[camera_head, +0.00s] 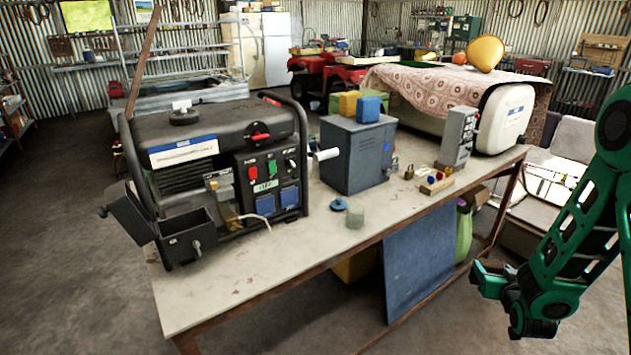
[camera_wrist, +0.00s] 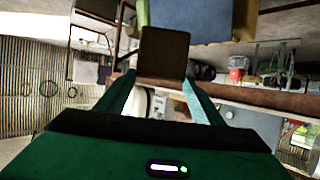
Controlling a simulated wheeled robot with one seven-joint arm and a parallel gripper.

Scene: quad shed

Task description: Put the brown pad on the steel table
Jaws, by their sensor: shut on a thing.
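A dark brown pad (camera_wrist: 163,52) is between the fingertips of my gripper (camera_wrist: 158,80) in the wrist view. My gripper is shut on it. In the head view my green gripper (camera_head: 488,282) hangs at the lower right, in front of the long table and below its top; I cannot make out the pad there. The long table (camera_head: 330,235) has a pale, worn top and a rusty brown frame. I cannot tell for sure if it is the steel table.
On the table stand a black generator (camera_head: 225,160), a grey metal box (camera_head: 355,155), a grey switch unit (camera_head: 458,138) and a white tank (camera_head: 505,115) under a patterned cloth (camera_head: 425,85). A blue panel (camera_head: 420,262) leans below.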

